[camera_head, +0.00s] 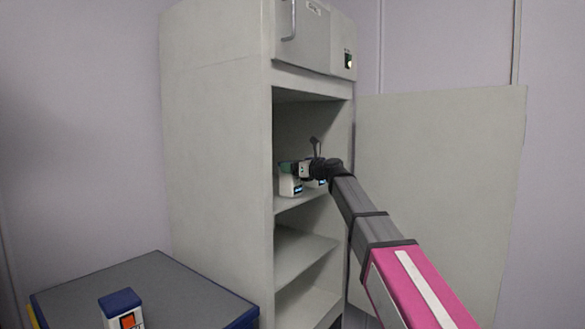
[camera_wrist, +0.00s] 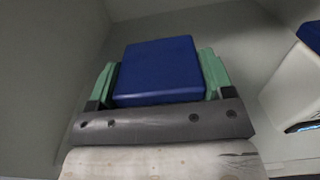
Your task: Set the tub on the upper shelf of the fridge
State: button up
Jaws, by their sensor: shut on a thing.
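The tub (camera_head: 290,187) is white with a blue label and stands upright just inside the open fridge (camera_head: 215,150), at the level of the upper shelf (camera_head: 292,203). I cannot tell if its base touches the shelf. My gripper (camera_head: 287,169) is shut on it near its top. In the wrist view, the blue lid (camera_wrist: 158,72) sits between the two green fingers. The tub's lower body is hidden in that view.
A second white tub (camera_head: 322,182) with a blue lid stands to the right on the same shelf, close by. The lower shelves (camera_head: 303,252) look empty. The door (camera_head: 440,180) is swung open to the right. Another blue-lidded tub (camera_head: 122,310) stands on the grey table (camera_head: 185,295).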

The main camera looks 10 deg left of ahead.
jog(key=o, duration=1.1)
jog(key=v, duration=1.2)
jog(key=s+d+f+n+g+h, duration=0.1)
jog(key=d+f+n+h, duration=0.3)
jog(key=f, duration=0.8)
jog(key=s+d+f+n+h, duration=0.1)
jog(key=d+f+n+h, duration=0.15)
jog(key=d+f, duration=0.65)
jog(key=s+d+f+n+g+h, duration=0.1)
jog(key=s+d+f+n+h, duration=0.2)
jog(key=f, duration=1.2)
jog(key=s+d+f+n+g+h, duration=0.1)
jog(key=s+d+f+n+h, duration=0.1)
jog(key=s+d+f+n, duration=0.2)
jog(key=s+d+f+n+g+h, duration=0.2)
jog(key=s+d+f+n, duration=0.2)
jog(key=f, duration=0.7)
jog(key=s+d+f+n+g+h, duration=0.2)
jog(key=s+d+f+n+h, duration=0.1)
jog(key=s+d+f+n, duration=0.2)
jog(key=shift+s+d+f, duration=0.35)
jog(key=shift+d+f, duration=0.05)
jog(key=shift+d, duration=0.3)
jog(key=shift+s+d+f, duration=0.35)
jog(key=shift+d, duration=0.4)
jog(key=shift+s+d+f, duration=0.35)
jog(key=shift+d+f, duration=0.05)
jog(key=shift+d, duration=0.3)
